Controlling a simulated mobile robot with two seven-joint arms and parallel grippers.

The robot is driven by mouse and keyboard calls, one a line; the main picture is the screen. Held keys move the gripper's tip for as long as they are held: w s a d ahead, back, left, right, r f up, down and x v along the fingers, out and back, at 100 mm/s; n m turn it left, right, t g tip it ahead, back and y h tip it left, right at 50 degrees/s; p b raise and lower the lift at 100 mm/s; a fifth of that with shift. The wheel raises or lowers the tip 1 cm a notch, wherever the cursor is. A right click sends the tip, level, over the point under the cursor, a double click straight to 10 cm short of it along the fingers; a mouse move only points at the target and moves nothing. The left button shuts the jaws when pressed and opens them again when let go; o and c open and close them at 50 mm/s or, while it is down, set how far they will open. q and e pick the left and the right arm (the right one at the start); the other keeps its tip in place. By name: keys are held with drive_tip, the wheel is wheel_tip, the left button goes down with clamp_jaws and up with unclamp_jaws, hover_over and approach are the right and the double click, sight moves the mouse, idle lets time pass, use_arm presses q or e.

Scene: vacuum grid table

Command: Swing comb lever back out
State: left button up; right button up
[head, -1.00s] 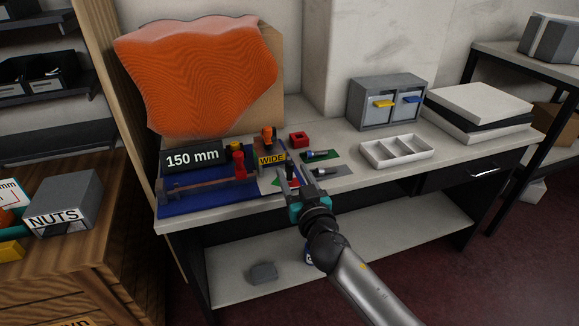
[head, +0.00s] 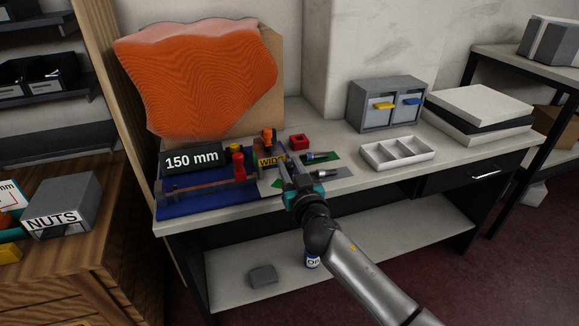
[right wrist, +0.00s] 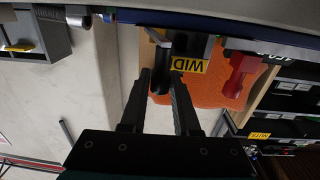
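The block with the yellow WIDE label (head: 270,162) stands on the bench at the right end of the blue mat, and its label also shows in the right wrist view (right wrist: 189,65). An orange-topped part (head: 267,136) rises behind it. I cannot tell for sure which part is the comb lever. My right gripper (head: 285,170) is just in front of the block and hides part of the label. In the right wrist view its two fingers (right wrist: 163,80) are apart, with a dark rounded bar (right wrist: 161,78) at the gap. Contact is unclear. My left gripper is out of view.
A red-handled fixture (head: 238,166) and a 150 mm sign (head: 192,159) stand left of the block. A small red box (head: 299,142), dark-handled tools on green and grey pads, and a white divided tray (head: 398,163) lie to the right. An orange sheet (head: 205,80) stands behind.

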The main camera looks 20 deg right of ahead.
clamp_jaws()
idle(1.0)
